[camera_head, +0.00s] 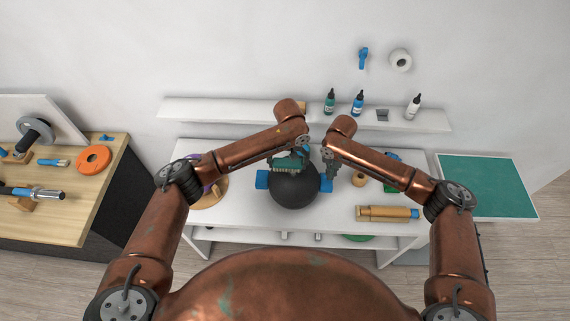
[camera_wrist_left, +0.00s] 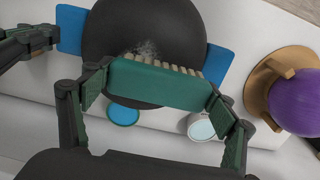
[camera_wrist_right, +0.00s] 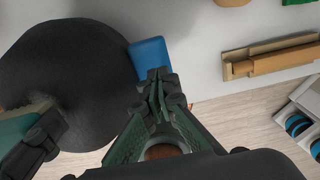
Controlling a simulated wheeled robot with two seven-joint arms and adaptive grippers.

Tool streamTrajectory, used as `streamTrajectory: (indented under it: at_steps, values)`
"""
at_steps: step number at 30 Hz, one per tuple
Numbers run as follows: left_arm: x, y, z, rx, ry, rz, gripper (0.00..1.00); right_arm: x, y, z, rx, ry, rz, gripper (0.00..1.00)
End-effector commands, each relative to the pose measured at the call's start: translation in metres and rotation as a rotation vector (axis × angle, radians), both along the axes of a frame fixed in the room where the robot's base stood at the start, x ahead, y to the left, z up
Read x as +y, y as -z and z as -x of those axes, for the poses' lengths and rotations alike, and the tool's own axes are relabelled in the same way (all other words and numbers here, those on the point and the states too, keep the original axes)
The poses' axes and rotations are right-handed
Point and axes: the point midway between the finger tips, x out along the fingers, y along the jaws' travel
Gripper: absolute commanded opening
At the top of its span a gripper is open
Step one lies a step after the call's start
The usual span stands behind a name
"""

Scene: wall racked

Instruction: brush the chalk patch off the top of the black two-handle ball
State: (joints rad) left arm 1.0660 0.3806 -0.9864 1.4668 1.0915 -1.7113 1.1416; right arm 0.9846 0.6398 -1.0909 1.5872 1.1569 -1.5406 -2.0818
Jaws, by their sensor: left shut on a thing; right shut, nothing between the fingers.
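The black ball (camera_head: 294,188) sits on the white table, with a blue handle on its left (camera_head: 262,180) and another on its right (camera_head: 326,184). In the left wrist view a pale, smeared chalk patch (camera_wrist_left: 146,48) shows on the black ball (camera_wrist_left: 175,20). My left gripper (camera_head: 288,160) is shut on a green brush (camera_wrist_left: 158,84) with pale bristles. The brush is over the ball beside the chalk; I cannot tell whether the bristles touch. My right gripper (camera_wrist_right: 156,82) is shut and empty, its tips at the right blue handle (camera_wrist_right: 150,56); contact is unclear.
A purple ball (camera_wrist_left: 298,100) on a wooden stand is left of the black ball. A wooden roller-like piece (camera_head: 388,213) lies at the table's right front. A wall shelf (camera_head: 240,112) with bottles (camera_head: 357,103) runs behind. A green-topped table (camera_head: 485,185) stands at right.

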Motion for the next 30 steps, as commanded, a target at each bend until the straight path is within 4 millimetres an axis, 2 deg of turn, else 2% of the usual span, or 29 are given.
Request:
streamTrajectory:
  at_steps: [1, 6, 14, 25, 30]
  values:
    - [-0.009, 0.001, 0.002, 0.003, 0.004, 0.006, 0.60, 0.000, 0.000, 0.000, 0.000, 0.000, 0.000, 0.00]
    - [-0.023, 0.001, 0.002, 0.004, 0.005, 0.007, 0.60, 0.000, 0.000, 0.000, 0.000, 0.000, 0.000, 0.00]
    - [-0.031, 0.000, 0.002, 0.004, 0.005, 0.006, 0.60, 0.000, 0.000, 0.000, 0.000, 0.000, 0.000, 0.00]
    - [-0.062, -0.002, 0.003, 0.003, 0.006, 0.008, 0.60, 0.001, 0.000, 0.000, 0.000, -0.001, -0.002, 0.00]
    - [-0.068, -0.003, 0.004, 0.003, 0.009, 0.014, 0.60, 0.005, 0.000, 0.001, 0.000, -0.007, -0.008, 0.00]
